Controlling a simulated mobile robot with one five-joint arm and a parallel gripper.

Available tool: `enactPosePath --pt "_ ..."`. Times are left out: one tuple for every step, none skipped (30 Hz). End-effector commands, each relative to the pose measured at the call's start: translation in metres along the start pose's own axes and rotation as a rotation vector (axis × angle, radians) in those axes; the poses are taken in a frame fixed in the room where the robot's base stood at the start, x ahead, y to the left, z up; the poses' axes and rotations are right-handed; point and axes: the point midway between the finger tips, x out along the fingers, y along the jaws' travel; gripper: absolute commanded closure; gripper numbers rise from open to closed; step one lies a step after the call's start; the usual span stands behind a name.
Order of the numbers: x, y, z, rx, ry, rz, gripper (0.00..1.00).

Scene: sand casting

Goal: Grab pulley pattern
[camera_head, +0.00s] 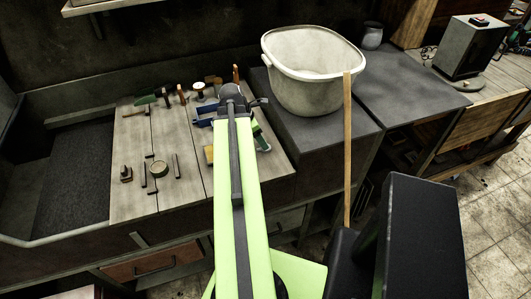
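My light-green arm reaches forward, and my dark gripper (236,97) is at its far end, over the right part of a wooden board. The gripper is small and seen from behind, so I cannot tell whether its fingers are open or shut. I cannot name the pulley pattern with certainty. A small pale round piece (199,91) stands near the board's back edge, left of the gripper. The arm hides part of the board.
The wooden board (129,190) holds several small tools. Blue and green items (204,122) sit close around my arm's end. A large white bucket (313,90) stands to the right on a dark block. A dark sand-filled bin (77,185) is left. A wooden handle (347,150) rises right of my arm.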

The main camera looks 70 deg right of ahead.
Motion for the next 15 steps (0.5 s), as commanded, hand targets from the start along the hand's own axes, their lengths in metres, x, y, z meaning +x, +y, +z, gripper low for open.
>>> enactPosePath --pt "0.001 0.000 0.000 0.000 0.000 0.000 0.38" --pt "0.003 0.001 0.000 0.000 0.000 0.000 0.38" --pt "0.008 0.001 -0.001 0.001 0.000 0.000 0.38" --pt "0.012 0.002 -0.002 0.001 0.000 0.000 0.38" --pt "0.017 0.002 -0.002 0.001 0.000 0.000 0.38" --pt "0.025 0.003 -0.003 0.002 0.000 -0.001 0.38" --pt "0.031 0.004 -0.003 0.002 0.000 -0.001 0.38" --pt "0.036 0.005 -0.004 0.002 0.000 -0.001 0.38" --pt "0.043 0.005 -0.004 0.002 0.000 -0.001 0.38" --pt "0.048 0.004 -0.004 0.002 0.000 -0.001 0.38" --pt "0.051 0.004 -0.004 0.002 0.000 -0.001 0.38" --pt "0.053 0.004 -0.003 0.002 0.000 -0.001 0.38" --pt "0.054 0.004 -0.002 0.001 0.000 -0.001 0.38" --pt "0.053 0.004 -0.002 0.001 0.000 -0.001 0.38" --pt "0.051 0.004 -0.001 0.001 0.000 0.000 0.38"
